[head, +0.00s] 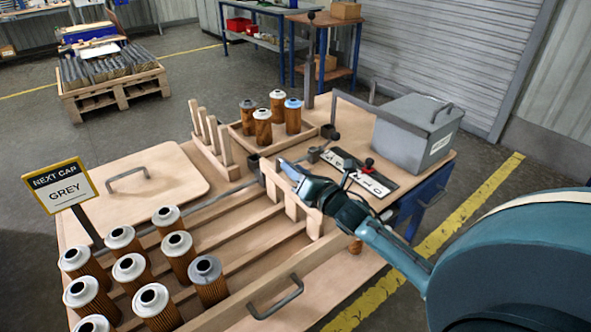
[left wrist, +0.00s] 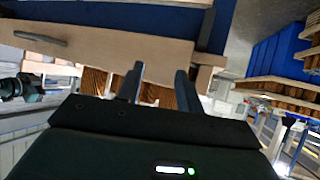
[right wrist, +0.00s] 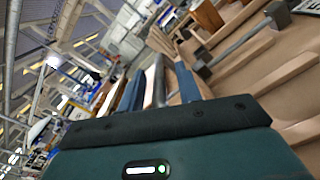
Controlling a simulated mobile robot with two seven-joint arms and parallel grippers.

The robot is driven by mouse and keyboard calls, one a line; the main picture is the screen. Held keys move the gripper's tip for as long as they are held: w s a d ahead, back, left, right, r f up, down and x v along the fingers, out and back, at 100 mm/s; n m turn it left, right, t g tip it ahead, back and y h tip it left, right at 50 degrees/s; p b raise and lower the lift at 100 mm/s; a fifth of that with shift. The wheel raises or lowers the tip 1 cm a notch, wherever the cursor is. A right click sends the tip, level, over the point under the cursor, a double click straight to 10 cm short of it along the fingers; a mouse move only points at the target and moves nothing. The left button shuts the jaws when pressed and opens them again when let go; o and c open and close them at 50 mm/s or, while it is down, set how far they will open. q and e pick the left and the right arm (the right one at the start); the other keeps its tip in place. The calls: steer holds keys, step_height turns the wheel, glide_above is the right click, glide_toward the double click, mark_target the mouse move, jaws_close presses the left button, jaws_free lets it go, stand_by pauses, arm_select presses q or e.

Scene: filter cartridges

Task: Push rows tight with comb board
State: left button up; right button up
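Several brown pleated filter cartridges (head: 178,252) with pale or grey ring tops stand in rows between wooden rails (head: 250,240) at the front left of the table. A toothed wooden comb board (head: 290,203) stands across the rails' right end. Another toothed wooden piece (head: 212,140) stands at the back left. My right gripper (head: 290,172) is over the near comb board; its fingers (right wrist: 160,88) are apart. A thin grey shape shows between them; I cannot tell what it is. My left gripper (left wrist: 157,88) is open, with brown cartridges and a wooden board behind it; it is outside the head view.
A tray (head: 239,140) at the back holds several cartridges, one blue-topped. A grey lidded box (head: 418,131) and a lettered plate (head: 360,175) stand at the right. A wooden lid (head: 150,185) with a handle lies left. A sign (head: 60,188) reads "NEXT CAP GREY". A handled board (head: 262,297) edges the front.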

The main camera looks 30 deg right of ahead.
steer(key=shift+w, duration=0.2)
jaws_close()
stand_by(0.3)
